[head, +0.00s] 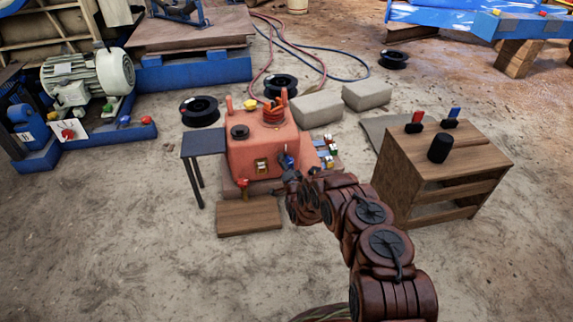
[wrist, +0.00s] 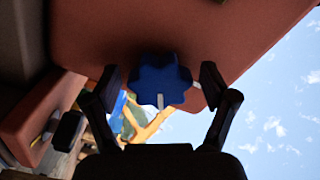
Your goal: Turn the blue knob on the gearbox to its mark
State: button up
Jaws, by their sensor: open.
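The gearbox is an orange-red housing (head: 250,155) in the middle of the head view; its underside or face (wrist: 110,35) fills the top of the wrist view. The blue knob (wrist: 160,78) is lobed and sits on that face, with a white line on its lower edge pointing down in the picture. A small white mark (wrist: 196,86) shows to its right, near the right fingertip. My gripper (wrist: 160,92) is open, one finger on each side of the knob, with gaps visible. In the head view my gripper (head: 296,182) is at the gearbox's right front, and the knob is mostly hidden.
A wooden stand (head: 440,170) with red, blue and black items is to the right of my arm. A small dark table (head: 203,143) stands left of the gearbox, and a wooden board (head: 249,217) lies in front. The sandy floor at front left is clear.

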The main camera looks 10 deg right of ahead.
jog(key=shift+c, duration=0.2)
jog(key=c, duration=1.1)
